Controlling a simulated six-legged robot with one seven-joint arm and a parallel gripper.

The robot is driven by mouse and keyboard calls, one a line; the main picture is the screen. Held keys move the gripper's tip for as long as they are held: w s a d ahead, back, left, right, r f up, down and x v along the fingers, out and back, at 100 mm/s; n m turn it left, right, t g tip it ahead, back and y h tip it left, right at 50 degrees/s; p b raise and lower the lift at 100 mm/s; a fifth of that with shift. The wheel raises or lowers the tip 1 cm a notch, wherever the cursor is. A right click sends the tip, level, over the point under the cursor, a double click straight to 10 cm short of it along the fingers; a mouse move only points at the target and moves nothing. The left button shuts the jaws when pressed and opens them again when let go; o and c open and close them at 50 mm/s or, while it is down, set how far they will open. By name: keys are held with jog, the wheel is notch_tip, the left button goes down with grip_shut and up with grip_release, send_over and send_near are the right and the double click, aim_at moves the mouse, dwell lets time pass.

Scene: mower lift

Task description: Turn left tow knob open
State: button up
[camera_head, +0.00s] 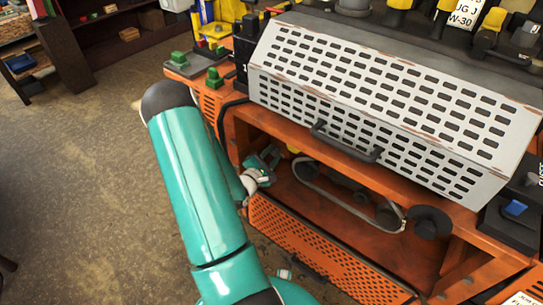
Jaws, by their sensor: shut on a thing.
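The orange mower (243,130) fills the right half of the view. My teal arm reaches up from the bottom and bends back down to the mower's open lower bay. My gripper (265,163) is small in view at the left end of this bay. Its jaws are shut on what appears to be the left tow knob, which is mostly hidden by the fingers. I cannot tell how far the knob is turned.
A white slotted cover (390,100) with a black handle (345,143) overhangs the bay. A belt with black pulleys (428,222) lies right of my gripper. An orange perforated panel (320,250) is below. Open floor (80,190) lies left; shelves (62,55) stand behind.

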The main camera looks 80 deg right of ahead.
jog(key=n, duration=0.3)
jog(key=shift+w+r+n+y, duration=0.1)
jog(key=shift+w+n+y, duration=0.05)
jog(key=shift+n+y, duration=0.2)
jog(key=shift+n, duration=1.45)
jog(key=o, duration=1)
jog(key=shift+d, duration=0.1)
jog(key=v, duration=1.4)
jog(key=shift+d+r, duration=0.1)
jog(key=shift+r, duration=0.05)
